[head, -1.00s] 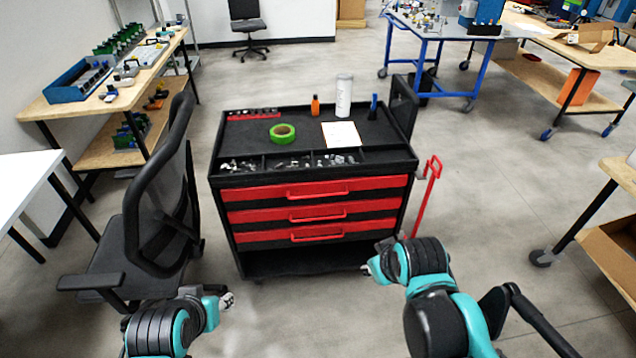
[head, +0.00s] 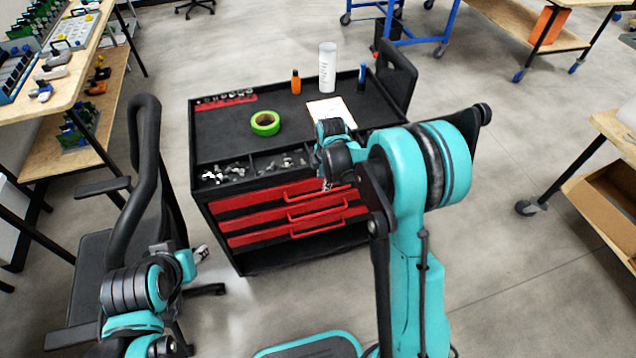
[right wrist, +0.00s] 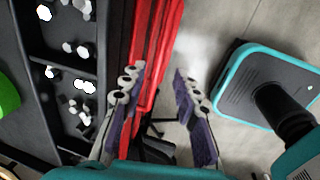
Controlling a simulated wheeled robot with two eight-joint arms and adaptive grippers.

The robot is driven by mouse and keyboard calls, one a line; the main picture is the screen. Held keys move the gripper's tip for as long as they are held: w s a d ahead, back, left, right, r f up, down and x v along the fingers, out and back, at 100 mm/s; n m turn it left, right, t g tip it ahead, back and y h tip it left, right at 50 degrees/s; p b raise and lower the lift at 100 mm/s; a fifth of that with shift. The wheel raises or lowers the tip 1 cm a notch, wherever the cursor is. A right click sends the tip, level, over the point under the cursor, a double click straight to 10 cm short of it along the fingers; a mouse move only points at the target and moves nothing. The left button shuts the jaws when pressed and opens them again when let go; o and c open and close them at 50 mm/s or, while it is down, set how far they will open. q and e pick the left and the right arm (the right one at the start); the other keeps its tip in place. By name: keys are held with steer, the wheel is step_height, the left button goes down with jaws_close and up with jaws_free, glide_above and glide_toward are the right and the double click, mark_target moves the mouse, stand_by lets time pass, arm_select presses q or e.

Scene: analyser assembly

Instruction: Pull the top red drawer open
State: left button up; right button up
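The top red drawer (head: 245,201) is the upper of three red drawers in a black cart and looks shut, level with the drawers below. Its red handle (head: 300,195) is partly hidden by my right arm. My right gripper (head: 326,184) is at the cart's front edge near this handle, pointing down. In the right wrist view, the right gripper (right wrist: 158,76) is open, with one finger over the red fronts and the other over the floor. A red handle bar (right wrist: 160,62) shows between them; contact is unclear. My left gripper (head: 203,253) hangs left of the cart, its fingers too small to judge.
The cart top (head: 215,125) holds green tape (head: 265,123), an orange bottle (head: 296,82), a white cylinder (head: 327,68) and trays of small parts. A black chair (head: 150,180) stands close to the cart's left. The floor in front is partly covered by my base.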

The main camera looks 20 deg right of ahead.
steer(key=f, duration=0.2)
steer(key=f+b, duration=0.1)
steer(key=f, duration=0.1)
steer(key=w+f+b, duration=0.1)
steer(key=f, duration=0.1)
steer(key=shift+w+f, duration=0.1)
steer(key=shift+f, duration=0.25)
jaws_close()
